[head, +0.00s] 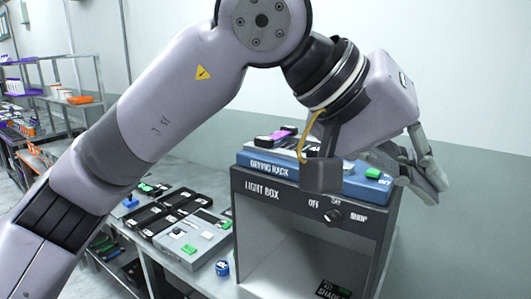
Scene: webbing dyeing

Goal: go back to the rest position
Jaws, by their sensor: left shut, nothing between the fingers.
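My left arm reaches across the view from the lower left. My left gripper (432,172) is at the right, just beside and above the right end of the light box (315,202). Its fingers are together and hold nothing that I can see. My arm hides part of the rack. My right gripper is not in view.
The light box has an open front with a dark card (333,290) inside. Left of it are a grey tray with green pieces (188,249), black trays (160,215) and a small blue jar (222,268). Metal shelves (50,85) stand at the far left. The wall behind is bare.

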